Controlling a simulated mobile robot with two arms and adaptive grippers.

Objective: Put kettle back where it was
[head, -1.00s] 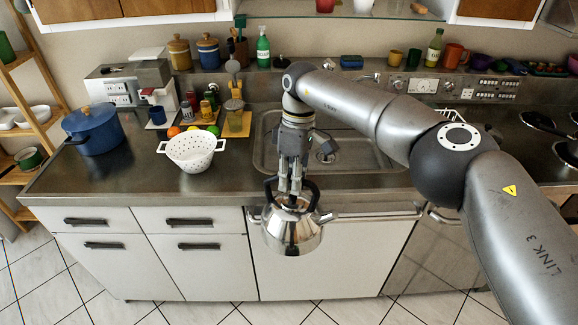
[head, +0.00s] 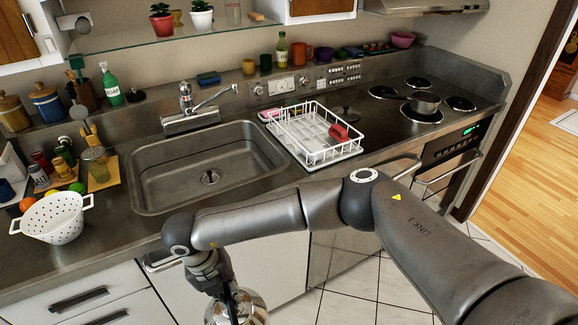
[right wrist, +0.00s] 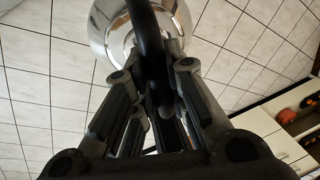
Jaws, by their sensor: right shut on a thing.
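The shiny metal kettle (head: 247,305) hangs from my right gripper (head: 232,297) at the bottom edge of the head view, in front of the counter; its lower part is cut off. In the right wrist view my right gripper (right wrist: 155,95) is shut on the kettle's black handle (right wrist: 148,40), with the kettle's round body (right wrist: 112,28) beyond it over the tiled floor. The coil hob (head: 422,97) is at the back right of the counter, with several dark coils and a small saucepan (head: 424,103) on it. My left gripper is not in view.
The sink (head: 205,165) is empty. A white dish rack (head: 312,135) with a red item stands right of it. A white colander (head: 55,217) is at the left. A glass shelf (head: 160,40) hangs above the counter.

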